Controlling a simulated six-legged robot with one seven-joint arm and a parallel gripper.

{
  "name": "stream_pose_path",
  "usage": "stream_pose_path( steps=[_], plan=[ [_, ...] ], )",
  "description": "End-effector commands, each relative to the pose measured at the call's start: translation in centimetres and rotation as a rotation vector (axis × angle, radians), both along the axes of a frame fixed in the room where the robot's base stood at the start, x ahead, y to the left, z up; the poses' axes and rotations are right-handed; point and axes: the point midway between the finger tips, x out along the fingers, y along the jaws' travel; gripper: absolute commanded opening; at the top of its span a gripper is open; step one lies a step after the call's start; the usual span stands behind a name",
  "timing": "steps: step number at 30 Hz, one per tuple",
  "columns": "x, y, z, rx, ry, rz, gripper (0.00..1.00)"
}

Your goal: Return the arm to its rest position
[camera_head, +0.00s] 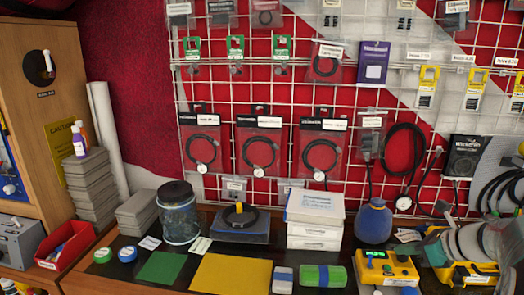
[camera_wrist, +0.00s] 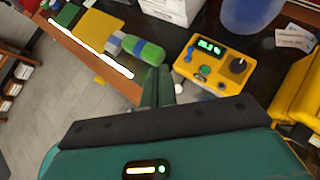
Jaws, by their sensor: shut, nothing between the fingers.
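My gripper (camera_wrist: 158,82) shows in the wrist view as a narrow green pair of fingers, closed together with nothing held. Behind the fingers is the dark and green gripper body with a small lit strip. The fingers point toward the bench, near a yellow control box (camera_wrist: 217,63) and a green and blue block. I cannot tell whether they touch anything. In the head view, grey and green parts of my arm show at the right edge, over the yellow equipment; the fingertips are not clear there.
The bench holds a yellow control box (camera_head: 385,268), a green block (camera_head: 323,275), white boxes (camera_head: 315,207), a blue round container (camera_head: 373,222) and a clear jar (camera_head: 178,212). Green (camera_head: 162,267) and yellow (camera_head: 231,274) mats lie flat. A wire grid (camera_head: 230,90) with hanging packs stands behind.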

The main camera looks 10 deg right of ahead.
Motion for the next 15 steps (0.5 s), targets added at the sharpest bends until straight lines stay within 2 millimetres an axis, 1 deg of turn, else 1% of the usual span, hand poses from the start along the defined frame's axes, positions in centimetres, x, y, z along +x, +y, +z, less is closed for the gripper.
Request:
stream_pose_path(
  steps=[1, 2, 3, 5, 6, 8, 9, 11, 12, 15],
  plan=[
    [-0.4, 3.2, 0.9, -0.099, -0.019, 0.118, 0.0],
    [-0.8, 4.9, 1.1, -0.164, -0.028, 0.193, 0.0],
    [-1.4, 7.2, 1.3, -0.252, -0.044, 0.297, 0.0],
    [-2.5, 10.2, 1.6, -0.385, -0.072, 0.454, 0.0],
    [-3.4, 12.1, 1.8, -0.472, -0.094, 0.56, 0.0],
    [-4.8, 14.6, 2.0, -0.601, -0.13, 0.717, 0.0],
    [-5.8, 16.2, 2.0, -0.687, -0.156, 0.825, 0.0],
    [-7.3, 18.2, 2.1, -0.817, -0.198, 0.983, 0.0],
    [-8.4, 19.5, 2.1, -0.904, -0.228, 1.092, 0.0],
    [-11.1, 22.0, 2.0, -1.119, -0.307, 1.36, 0.0]
  ],
)
